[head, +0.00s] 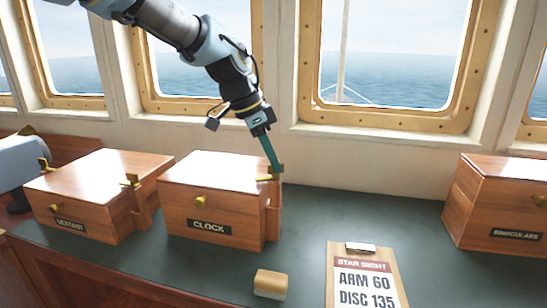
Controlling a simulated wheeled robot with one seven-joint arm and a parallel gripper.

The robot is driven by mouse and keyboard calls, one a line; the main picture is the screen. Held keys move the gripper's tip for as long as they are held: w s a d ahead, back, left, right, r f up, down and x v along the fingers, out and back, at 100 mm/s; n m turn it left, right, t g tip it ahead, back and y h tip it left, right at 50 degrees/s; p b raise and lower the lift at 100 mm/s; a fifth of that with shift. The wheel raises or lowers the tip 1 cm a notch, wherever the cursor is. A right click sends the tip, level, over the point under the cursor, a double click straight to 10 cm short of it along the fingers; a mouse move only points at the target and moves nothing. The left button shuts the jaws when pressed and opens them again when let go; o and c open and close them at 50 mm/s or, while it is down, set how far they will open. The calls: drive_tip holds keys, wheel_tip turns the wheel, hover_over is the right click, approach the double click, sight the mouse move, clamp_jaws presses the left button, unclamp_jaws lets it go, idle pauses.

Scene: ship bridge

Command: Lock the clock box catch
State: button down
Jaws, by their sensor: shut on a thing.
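The clock box (210,200) is a closed wooden box with a brass knob and a black "CLOCK" label on its front. It stands on the dark green counter in the head view. Its brass catch (268,178) sits at the top of a wooden post on the box's right side. My gripper (275,168) reaches down from above with its teal fingers at this catch and is shut on it. The fingertips partly cover the catch, so its exact position is hard to tell.
A sextant box (85,200) with its own brass catch (131,181) stands close on the left. A binoculars box (495,210) stands at the right. A clipboard (364,275) and a small wooden block (270,283) lie in front. Windows rise behind the counter (395,215), which is clear between the clock and binoculars boxes.

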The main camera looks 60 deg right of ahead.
drive_tip(key=m+y+p, duration=0.1)
drive_tip(key=m, duration=0.1)
drive_tip(key=m+g+y+p, duration=0.1)
drive_tip(key=m, duration=0.2)
drive_tip(key=shift+w+d, duration=0.1)
drive_tip(key=shift+d, duration=0.05)
drive_tip(key=shift+m, duration=0.4)
drive_tip(key=c, duration=1)
unclamp_jaws()
drive_tip(key=b+v, duration=0.2)
drive_tip(key=v, duration=0.8)
drive_tip(key=shift+w+r, duration=0.15)
drive_tip(key=shift+r, duration=0.2)
